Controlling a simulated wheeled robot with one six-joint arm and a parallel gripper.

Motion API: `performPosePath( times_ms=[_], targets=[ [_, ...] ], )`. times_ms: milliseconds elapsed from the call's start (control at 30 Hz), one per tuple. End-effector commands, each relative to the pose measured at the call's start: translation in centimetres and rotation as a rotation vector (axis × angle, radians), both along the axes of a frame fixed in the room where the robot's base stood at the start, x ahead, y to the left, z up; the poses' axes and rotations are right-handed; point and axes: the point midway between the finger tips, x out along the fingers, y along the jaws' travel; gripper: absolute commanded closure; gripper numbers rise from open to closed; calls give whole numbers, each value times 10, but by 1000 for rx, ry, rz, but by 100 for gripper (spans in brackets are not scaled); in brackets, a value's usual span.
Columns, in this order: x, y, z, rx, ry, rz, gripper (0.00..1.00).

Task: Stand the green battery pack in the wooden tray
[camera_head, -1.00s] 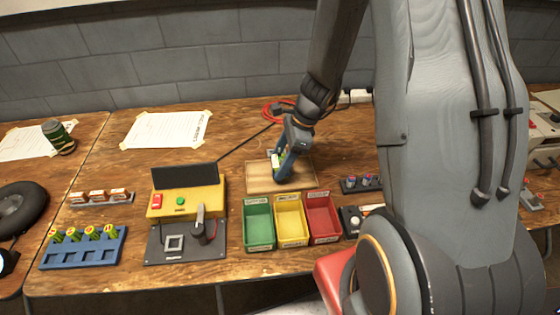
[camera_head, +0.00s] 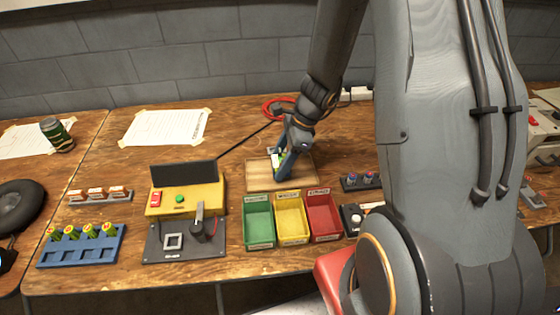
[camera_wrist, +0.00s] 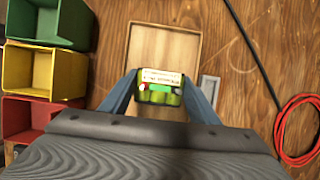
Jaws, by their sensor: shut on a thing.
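The green battery pack (camera_wrist: 161,88), with a pale label on its top, is between the two blue fingers of my gripper (camera_wrist: 161,92) in the wrist view. My gripper (camera_head: 282,165) is shut on it, and only a small green and white part of the pack (camera_head: 277,158) shows in the head view. The pack is over the wooden tray (camera_head: 262,181), a shallow light-wood box; its floor and rim also show in the wrist view (camera_wrist: 165,38). I cannot tell whether the bottom of the pack touches the tray floor.
Green (camera_head: 258,222), yellow (camera_head: 291,220) and red (camera_head: 323,217) bins stand just in front of the tray. A red cable coil (camera_head: 277,108) lies behind it. A yellow tester box (camera_head: 187,198) and a blue rack of green cells (camera_head: 82,246) are to the left.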

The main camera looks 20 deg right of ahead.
Motion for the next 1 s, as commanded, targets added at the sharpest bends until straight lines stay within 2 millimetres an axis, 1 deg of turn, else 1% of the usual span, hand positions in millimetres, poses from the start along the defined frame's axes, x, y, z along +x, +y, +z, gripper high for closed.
performPosePath(
  times_ms=[933,967,1000],
  targets=[
    [0,0,-6,0,-1,-1,85],
    [0,0,-6,0,-1,0,43],
    [0,0,-6,0,-1,0,36]
  ],
)
